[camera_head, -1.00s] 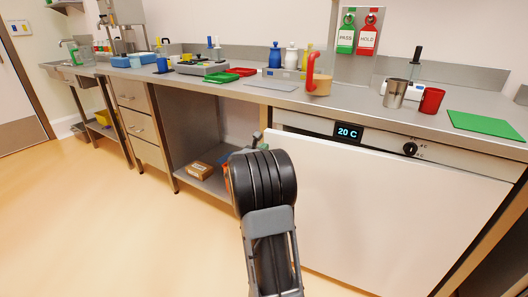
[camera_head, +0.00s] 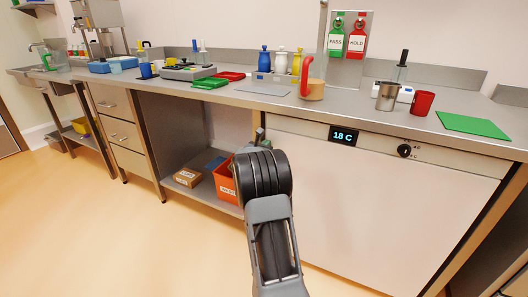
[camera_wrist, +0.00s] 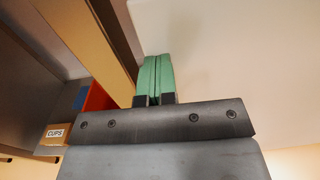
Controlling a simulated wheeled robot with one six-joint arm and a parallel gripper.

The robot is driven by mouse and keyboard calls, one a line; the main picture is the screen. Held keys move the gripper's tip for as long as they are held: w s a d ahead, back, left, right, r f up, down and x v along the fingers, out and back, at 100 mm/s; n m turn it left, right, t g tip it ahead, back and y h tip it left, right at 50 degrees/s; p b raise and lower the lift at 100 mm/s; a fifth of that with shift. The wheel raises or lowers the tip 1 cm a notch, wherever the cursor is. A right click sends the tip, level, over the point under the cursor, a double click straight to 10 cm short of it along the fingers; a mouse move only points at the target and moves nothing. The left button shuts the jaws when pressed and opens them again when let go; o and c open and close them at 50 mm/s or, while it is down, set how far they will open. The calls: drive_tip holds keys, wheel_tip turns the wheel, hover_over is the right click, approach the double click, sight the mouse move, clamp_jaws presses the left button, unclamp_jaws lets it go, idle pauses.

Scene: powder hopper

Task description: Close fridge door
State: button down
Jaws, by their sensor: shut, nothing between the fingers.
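The fridge door (camera_head: 375,205) is a wide white panel under the counter. It looks flush with the fridge front, below the control strip with its display (camera_head: 343,135) reading 18 C. In the wrist view the pale door (camera_wrist: 235,65) fills the right side. My gripper (camera_wrist: 158,60) is shut and empty, its green fingers together in front of the door near its left edge. In the head view my arm's black wrist hides most of the gripper and part of the door's left edge. I cannot tell if the fingertips touch the door.
Left of the fridge is an open shelf bay with an orange bin (camera_head: 225,182) and a cardboard box (camera_head: 187,177). Floor at left is clear.

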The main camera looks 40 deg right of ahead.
drive_tip(key=shift+w+d+r, duration=0.1)
drive_tip(key=shift+d+r, duration=0.25)
drive_tip(key=shift+r, duration=0.4)
drive_tip(key=shift+a, duration=0.1)
drive_tip(key=f+p+v, duration=0.1)
drive_tip(key=p+v, duration=0.1)
drive_tip(key=v, duration=1.2)
drive_tip(key=shift+s+a, duration=0.2)
drive_tip(key=shift+s, duration=0.05)
